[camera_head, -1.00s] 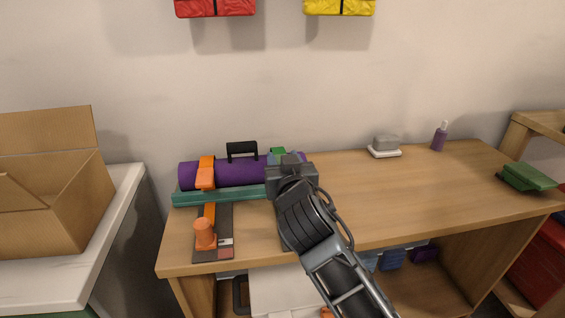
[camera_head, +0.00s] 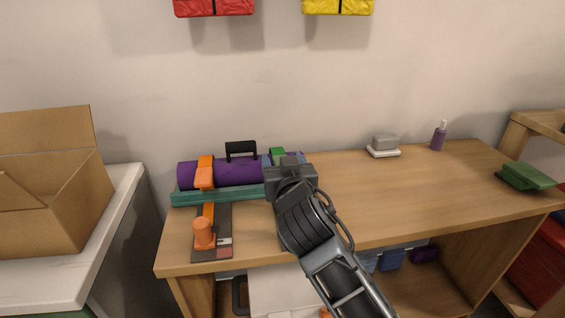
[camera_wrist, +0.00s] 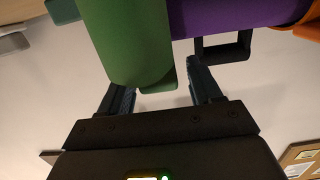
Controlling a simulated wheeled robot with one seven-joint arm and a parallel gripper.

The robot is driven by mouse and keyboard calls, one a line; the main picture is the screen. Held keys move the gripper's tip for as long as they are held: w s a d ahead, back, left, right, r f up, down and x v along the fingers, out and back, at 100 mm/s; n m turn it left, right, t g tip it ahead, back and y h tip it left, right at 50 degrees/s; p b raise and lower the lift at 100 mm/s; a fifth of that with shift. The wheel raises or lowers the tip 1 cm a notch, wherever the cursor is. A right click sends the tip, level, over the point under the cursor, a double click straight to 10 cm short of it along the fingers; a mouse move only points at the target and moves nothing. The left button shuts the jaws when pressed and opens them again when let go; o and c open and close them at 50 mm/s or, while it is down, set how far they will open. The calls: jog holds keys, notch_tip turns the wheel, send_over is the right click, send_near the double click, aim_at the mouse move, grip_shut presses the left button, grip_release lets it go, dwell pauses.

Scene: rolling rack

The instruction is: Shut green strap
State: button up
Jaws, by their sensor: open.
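A purple roll (camera_head: 232,173) with a black handle (camera_head: 241,148) lies in a teal cradle (camera_head: 220,196) at the left of the desk. The green strap (camera_head: 278,153) shows only as a small piece above the roll's right part; my arm hides the rest. In the wrist view the green strap (camera_wrist: 128,40) is a broad curved band beside the purple roll (camera_wrist: 225,17). My gripper (camera_wrist: 162,86) is open, with one finger on each side of the strap's end. I cannot tell whether they touch it. In the head view my gripper (camera_head: 285,168) is mostly hidden.
An orange strap (camera_head: 204,176) crosses the roll's left part, with an orange knob (camera_head: 203,233) in front. A grey block (camera_head: 385,142), a purple bottle (camera_head: 439,137) and a green item (camera_head: 527,176) stand further right. The desk's middle right is clear.

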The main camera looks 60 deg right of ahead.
jog(key=v, duration=0.7)
jog(key=shift+s+a, duration=0.25)
jog(key=shift+a, duration=0.05)
jog(key=shift+c, duration=0.2)
